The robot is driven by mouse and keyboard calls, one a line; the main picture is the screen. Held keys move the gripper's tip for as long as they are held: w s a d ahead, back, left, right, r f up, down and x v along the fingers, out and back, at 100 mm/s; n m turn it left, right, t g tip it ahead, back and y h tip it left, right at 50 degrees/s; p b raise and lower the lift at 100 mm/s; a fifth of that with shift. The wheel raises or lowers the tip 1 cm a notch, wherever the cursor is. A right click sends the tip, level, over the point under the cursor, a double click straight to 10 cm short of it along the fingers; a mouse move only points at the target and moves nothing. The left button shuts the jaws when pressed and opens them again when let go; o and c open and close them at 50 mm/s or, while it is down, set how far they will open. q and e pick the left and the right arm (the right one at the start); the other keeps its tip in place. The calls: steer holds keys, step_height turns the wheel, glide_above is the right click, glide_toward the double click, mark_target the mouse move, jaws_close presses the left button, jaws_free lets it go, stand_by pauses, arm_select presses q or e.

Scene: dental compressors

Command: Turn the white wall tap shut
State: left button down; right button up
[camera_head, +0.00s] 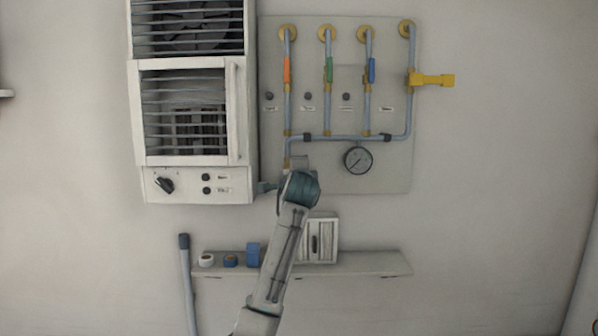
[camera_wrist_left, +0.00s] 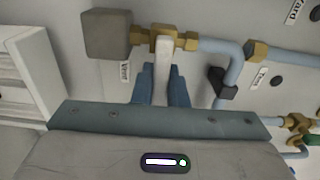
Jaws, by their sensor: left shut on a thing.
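The white tap's handle (camera_wrist_left: 163,58) shows in the left wrist view, on a brass valve body (camera_wrist_left: 187,41) in the blue-grey pipe. In this view the handle lies crosswise to the pipe. My left gripper (camera_wrist_left: 164,82) has its two blue-grey fingers on either side of the handle, shut on it. In the head view my left gripper (camera_head: 287,172) is at the lower left of the pipe panel, and my wrist hides the tap there. My right gripper is in neither view.
A grey box (camera_wrist_left: 107,33) sits beside the valve. Orange (camera_head: 287,70), green (camera_head: 329,69), blue (camera_head: 371,70) and yellow (camera_head: 432,80) handles are above and right. A gauge (camera_head: 358,159) is close right. A louvred unit (camera_head: 190,183) stands left; a shelf (camera_head: 375,263) is below.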

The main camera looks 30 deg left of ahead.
arm_select(q)
steer(key=shift+f, duration=0.2)
stand_by(0.4)
steer(key=c, duration=1.4)
jaws_free()
steer(key=shift+m, duration=0.3)
steer(key=shift+c, duration=0.2)
steer(key=shift+r, duration=0.1)
steer(key=shift+d, duration=0.1)
steer(key=b+v, duration=0.5)
steer(key=v, duration=0.5)
steer(key=shift+s+b, duration=0.35)
steer(key=shift+b, duration=0.05)
steer(key=shift+d, duration=0.15)
